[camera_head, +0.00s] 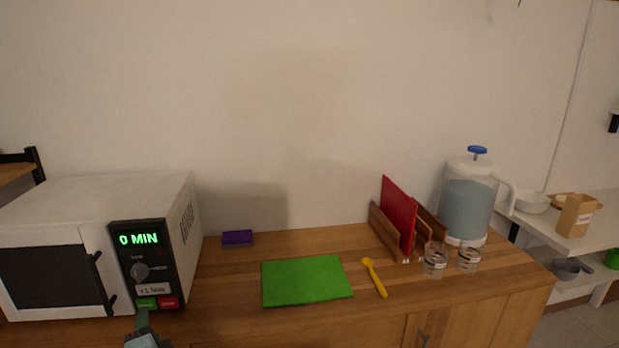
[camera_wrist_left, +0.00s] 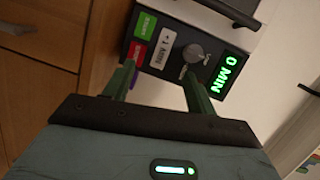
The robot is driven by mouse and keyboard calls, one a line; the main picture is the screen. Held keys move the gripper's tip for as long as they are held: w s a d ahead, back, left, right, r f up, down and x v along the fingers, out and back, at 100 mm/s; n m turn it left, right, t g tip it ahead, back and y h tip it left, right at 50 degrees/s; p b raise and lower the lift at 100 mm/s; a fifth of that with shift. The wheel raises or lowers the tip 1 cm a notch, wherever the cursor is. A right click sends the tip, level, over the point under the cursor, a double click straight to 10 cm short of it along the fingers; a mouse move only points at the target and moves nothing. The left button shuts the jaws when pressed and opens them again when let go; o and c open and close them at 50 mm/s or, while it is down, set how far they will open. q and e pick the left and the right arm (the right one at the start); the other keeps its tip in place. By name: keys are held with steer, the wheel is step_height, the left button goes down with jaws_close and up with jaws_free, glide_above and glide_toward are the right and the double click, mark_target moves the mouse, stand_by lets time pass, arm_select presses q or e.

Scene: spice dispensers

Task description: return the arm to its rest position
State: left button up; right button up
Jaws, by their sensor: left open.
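My left gripper (camera_head: 142,320) shows at the bottom edge of the head view, just in front of the lower part of the microwave's control panel. In the left wrist view its two green fingers (camera_wrist_left: 158,86) stand apart with nothing between them, so it is open and empty. The white microwave (camera_head: 95,190) stands at the left with its door shut. Its panel reads "0 MIN" (camera_head: 138,239), and the panel (camera_wrist_left: 180,50) also shows in the left wrist view, close beyond the fingertips. I cannot tell whether they touch it. My right gripper is not in view.
The wooden counter (camera_head: 225,290) holds a purple sponge (camera_head: 237,238), a green cutting board (camera_head: 306,281), a yellow spoon (camera_head: 375,278), a rack with a red board (camera_head: 398,213), glasses (camera_head: 434,262) and a water dispenser (camera_head: 467,205). A white shelf (camera_head: 590,228) stands at the right.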

arm_select(q)
steer(key=s+d+f+n+g+h+p, duration=0.1)
steer(key=s+d+f+n+g+h, duration=0.2)
steer(key=s+f, duration=0.55)
steer(key=s+d+f+h+p, duration=0.1)
steer(key=s+d+f+h, duration=0.35)
steer(key=s+f, duration=0.4)
steer(key=s+d+f+n+g+h, duration=0.1)
steer(key=s+d+f+n, duration=0.1)
steer(key=s, duration=0.7)
steer(key=s+d+f+n+g+h, duration=0.1)
steer(key=s+d, duration=0.4)
steer(key=s, duration=0.5)
steer(key=f+n+h, duration=0.1)
steer(key=n, duration=0.1)
steer(key=shift+s+d+f+n+g+p, duration=0.2)
steer(key=shift+s+f+n+g+p, duration=0.1)
steer(key=shift+f+g+p, duration=0.1)
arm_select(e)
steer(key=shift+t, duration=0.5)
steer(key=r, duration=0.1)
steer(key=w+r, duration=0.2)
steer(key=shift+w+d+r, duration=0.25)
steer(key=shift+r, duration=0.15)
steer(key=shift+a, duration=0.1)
arm_select(q)
steer(key=shift+c, duration=0.3)
